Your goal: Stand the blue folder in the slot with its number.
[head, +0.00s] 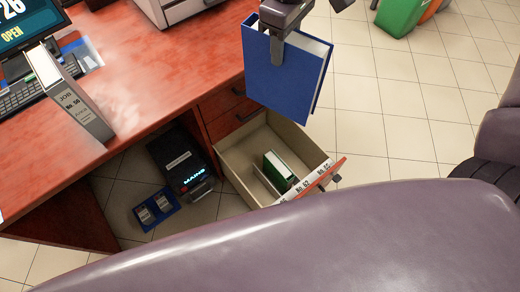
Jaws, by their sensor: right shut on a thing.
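My right gripper (283,44) is shut on the blue folder (288,82) by its upper edge. One finger lies over its near cover; the other is hidden. The folder hangs upright, slightly tilted, in the air above and behind the open drawer (236,170), and its number does not show. The drawer has a green folder (279,167) standing in it and a thin divider beside it. White number labels (302,187) run along its front edge; I read No. 62 and No. 65, and another is partly hidden. My left gripper is not in view.
Open tiled floor lies right of the drawer.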

